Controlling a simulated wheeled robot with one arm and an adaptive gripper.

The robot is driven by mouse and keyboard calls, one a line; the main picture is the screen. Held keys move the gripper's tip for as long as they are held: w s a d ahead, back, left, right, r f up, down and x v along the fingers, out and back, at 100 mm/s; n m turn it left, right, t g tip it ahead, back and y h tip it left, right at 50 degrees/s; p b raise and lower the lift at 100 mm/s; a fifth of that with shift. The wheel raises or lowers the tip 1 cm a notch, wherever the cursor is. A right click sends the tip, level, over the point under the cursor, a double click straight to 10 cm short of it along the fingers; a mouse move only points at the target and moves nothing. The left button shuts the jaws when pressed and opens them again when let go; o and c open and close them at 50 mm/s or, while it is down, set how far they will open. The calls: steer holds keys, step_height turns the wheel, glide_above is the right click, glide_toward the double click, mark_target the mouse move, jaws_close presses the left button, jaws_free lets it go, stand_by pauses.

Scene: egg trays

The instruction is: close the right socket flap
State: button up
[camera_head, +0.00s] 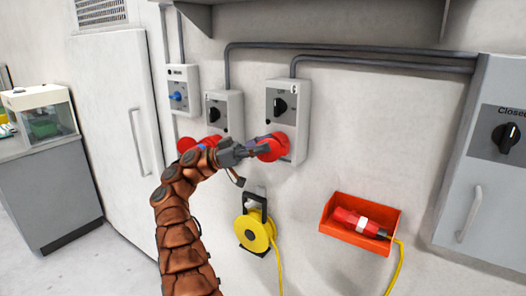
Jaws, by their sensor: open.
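The right socket box (299,113) is grey with a black rotary switch and is mounted on the wall. Its round red socket flap (277,148) is at the lower part of the box. My gripper (262,147) is open, with its fingertips at the left side and front of the red flap. I cannot tell whether they touch it. The fingers partly cover the flap, and how far it stands open is not clear.
A middle socket box (236,105) and a blue-knobbed box (178,75) are to the left, with red parts below. Beneath are a yellow cable reel (253,230) and an orange bin (340,235) holding a red plug (352,217). A grey cabinet (490,180) stands right.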

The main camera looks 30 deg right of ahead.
steer(key=shift+r, duration=4)
steer(key=shift+c, duration=0.2)
